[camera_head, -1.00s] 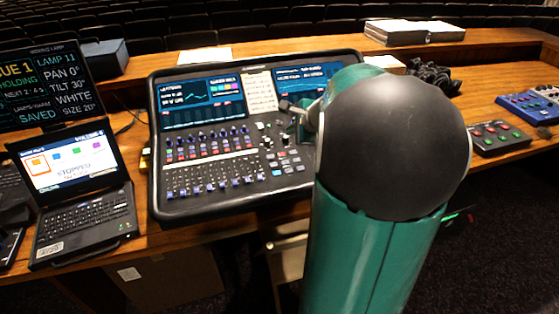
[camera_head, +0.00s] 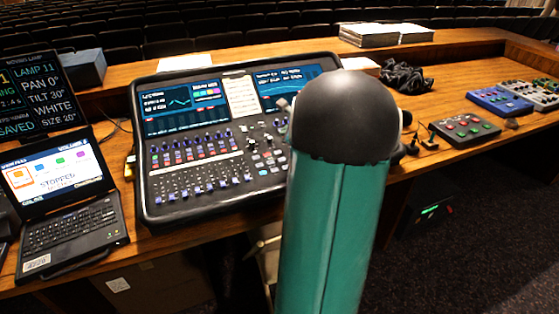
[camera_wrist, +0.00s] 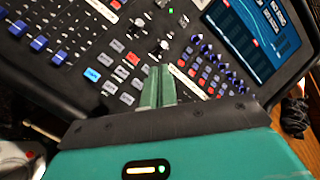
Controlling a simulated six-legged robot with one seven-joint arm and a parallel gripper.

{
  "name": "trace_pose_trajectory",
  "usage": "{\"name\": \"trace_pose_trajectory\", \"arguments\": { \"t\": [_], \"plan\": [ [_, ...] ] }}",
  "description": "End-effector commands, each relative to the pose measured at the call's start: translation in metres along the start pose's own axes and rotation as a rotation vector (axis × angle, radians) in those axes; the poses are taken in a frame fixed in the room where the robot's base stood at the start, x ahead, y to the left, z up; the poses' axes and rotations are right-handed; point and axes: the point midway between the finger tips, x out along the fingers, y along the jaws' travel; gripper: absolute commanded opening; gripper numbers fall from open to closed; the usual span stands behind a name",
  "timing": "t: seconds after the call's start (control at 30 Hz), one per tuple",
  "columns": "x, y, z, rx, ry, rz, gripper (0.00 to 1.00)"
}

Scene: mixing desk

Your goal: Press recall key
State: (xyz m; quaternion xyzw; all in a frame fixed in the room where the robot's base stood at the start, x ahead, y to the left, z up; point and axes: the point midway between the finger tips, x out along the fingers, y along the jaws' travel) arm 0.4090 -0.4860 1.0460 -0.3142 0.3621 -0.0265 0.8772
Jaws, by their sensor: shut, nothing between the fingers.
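The mixing desk (camera_head: 185,205) is a dark console with two screens, coloured keys and rows of blue-capped faders. In the wrist view, its panel (camera_wrist: 25,80) shows a block of small keys: a lit blue key (camera_wrist: 92,75), pale keys and red keys (camera_wrist: 133,59). Their labels are too small to read, so I cannot tell which is the recall key. My gripper (camera_wrist: 160,72) has its green fingers together and empty, over the panel just right of this key block. I cannot tell whether the tips touch. In the head view my arm hides the gripper and the desk's right part.
A laptop (camera_head: 70,225) and a monitor (camera_head: 35,90) stand left of the desk. Black cables (camera_head: 403,78), a pedal box with coloured buttons (camera_head: 465,130) and a blue box (camera_head: 498,100) lie to the right. Papers (camera_head: 385,33) lie on the back ledge.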

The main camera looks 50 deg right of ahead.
Motion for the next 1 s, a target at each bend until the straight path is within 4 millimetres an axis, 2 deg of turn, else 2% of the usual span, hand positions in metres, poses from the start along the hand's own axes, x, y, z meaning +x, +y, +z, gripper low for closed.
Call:
{"name": "trace_pose_trajectory", "arguments": {
  "t": [0.17,0.7,1.0],
  "plan": [
    [0.009,0.007,-0.005,0.001,0.000,0.002,0.00],
    [0.056,0.044,-0.036,-0.002,-0.002,0.005,0.00],
    [0.062,0.048,-0.040,-0.004,-0.002,0.003,0.00]
  ]
}}
